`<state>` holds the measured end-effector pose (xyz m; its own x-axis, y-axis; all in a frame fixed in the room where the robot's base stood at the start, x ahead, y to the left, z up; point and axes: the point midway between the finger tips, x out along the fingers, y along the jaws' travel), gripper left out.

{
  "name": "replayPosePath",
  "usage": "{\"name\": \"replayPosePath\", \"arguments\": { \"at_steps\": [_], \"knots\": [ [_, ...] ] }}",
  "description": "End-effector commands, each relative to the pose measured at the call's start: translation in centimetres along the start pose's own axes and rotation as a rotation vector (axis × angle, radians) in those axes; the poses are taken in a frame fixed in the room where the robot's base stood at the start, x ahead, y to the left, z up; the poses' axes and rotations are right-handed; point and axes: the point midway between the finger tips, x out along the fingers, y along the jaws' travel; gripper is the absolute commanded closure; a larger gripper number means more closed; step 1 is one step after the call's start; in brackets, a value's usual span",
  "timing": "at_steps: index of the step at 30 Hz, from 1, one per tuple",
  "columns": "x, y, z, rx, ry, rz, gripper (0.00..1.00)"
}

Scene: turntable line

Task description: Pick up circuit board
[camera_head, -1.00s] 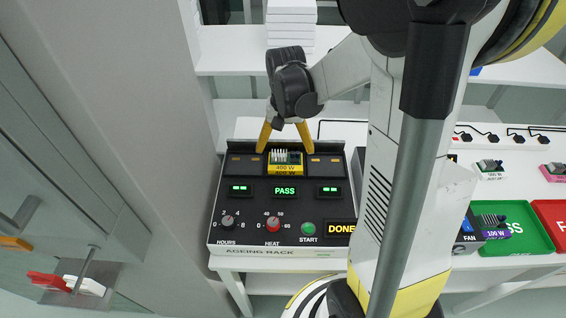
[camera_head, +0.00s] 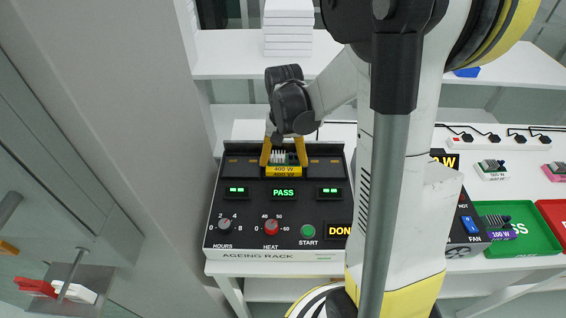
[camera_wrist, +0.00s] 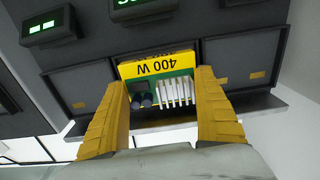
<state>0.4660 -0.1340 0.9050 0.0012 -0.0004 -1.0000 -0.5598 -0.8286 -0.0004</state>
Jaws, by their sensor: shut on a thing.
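The circuit board (camera_head: 284,164) is a green board with white fins, dark round parts and a yellow "400 W" label. It sits in the middle slot of the black ageing rack (camera_head: 256,208). My gripper (camera_head: 284,160) has its two yellow fingers on the board's left and right sides, shut on it. In the wrist view the board (camera_wrist: 158,88) lies between the fingers of my gripper (camera_wrist: 162,108), with its label facing the rack's display. The board's underside is hidden in the slot.
The rack's display reads PASS, and a DONE sign (camera_head: 340,231) is lit. White boxes (camera_head: 288,25) are stacked on the shelf behind. A green tray (camera_head: 535,236) with a 100 W board (camera_head: 497,228) and a red tray (camera_head: 553,212) stand at the right. A grey pillar fills the left.

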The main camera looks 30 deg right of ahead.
Motion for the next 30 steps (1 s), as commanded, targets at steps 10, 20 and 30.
{"name": "replayPosePath", "arguments": {
  "at_steps": [10, 20, 30],
  "knots": [
    [-0.9, 0.0, 0.1, 0.000, -0.001, 0.000, 0.61],
    [-5.8, 2.4, -0.6, 0.006, -0.001, 0.000, 0.70],
    [-9.6, 8.7, -2.2, 0.004, 0.000, 0.000, 0.69]
  ]
}}
